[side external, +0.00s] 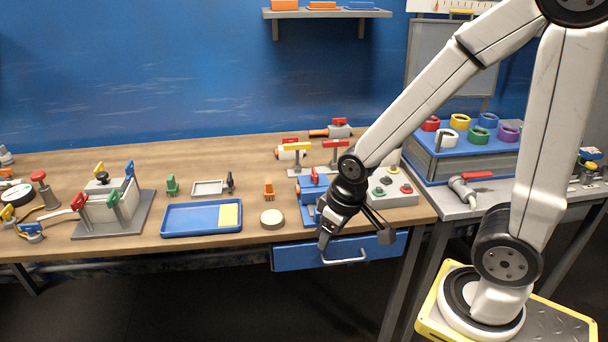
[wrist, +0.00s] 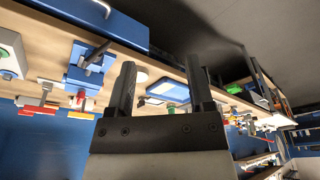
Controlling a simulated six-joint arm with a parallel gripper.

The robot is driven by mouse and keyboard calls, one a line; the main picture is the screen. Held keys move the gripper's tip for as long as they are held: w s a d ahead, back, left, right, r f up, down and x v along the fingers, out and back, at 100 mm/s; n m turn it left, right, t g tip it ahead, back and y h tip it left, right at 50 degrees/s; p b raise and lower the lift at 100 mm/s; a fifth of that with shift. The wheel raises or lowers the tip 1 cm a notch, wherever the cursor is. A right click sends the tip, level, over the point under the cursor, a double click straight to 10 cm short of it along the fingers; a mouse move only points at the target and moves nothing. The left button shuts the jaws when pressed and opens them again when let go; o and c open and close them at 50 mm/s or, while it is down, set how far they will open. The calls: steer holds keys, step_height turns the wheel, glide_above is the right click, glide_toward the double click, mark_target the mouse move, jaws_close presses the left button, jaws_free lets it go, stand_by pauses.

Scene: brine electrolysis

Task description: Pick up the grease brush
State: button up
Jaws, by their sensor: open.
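I cannot make out a grease brush for certain in either view. My gripper (side external: 355,232) hangs at the bench's front edge, in front of the blue drawer, in the side external view. In the wrist view my gripper (wrist: 160,62) has its two dark fingers apart, with nothing seen held between them. The blue drawer (side external: 300,260) sits under the bench top and looks closed, with a pale handle (side external: 350,259). The drawer also shows upside down in the wrist view (wrist: 120,30).
A blue tray (side external: 190,219) with a yellow pad (side external: 229,215) and a round beige disc (side external: 271,219) lie on the wooden bench. A blue fixture (side external: 309,190) and a grey button box (side external: 397,199) stand close behind my gripper. Dark open floor lies in front.

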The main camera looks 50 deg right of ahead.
steer(key=m+h, duration=0.3)
steer(key=m, duration=0.6)
glide_toward(268, 180)
step_height(268, 180, down, 2)
steer(key=shift+d+f+t, duration=0.15)
steer(key=shift+f+t, duration=0.05)
steer(key=shift+t, duration=0.1)
steer(key=shift+f, duration=0.1)
steer(key=shift+x, duration=1.2)
steer(key=shift+f, duration=0.1)
steer(key=shift+x, duration=2.45)
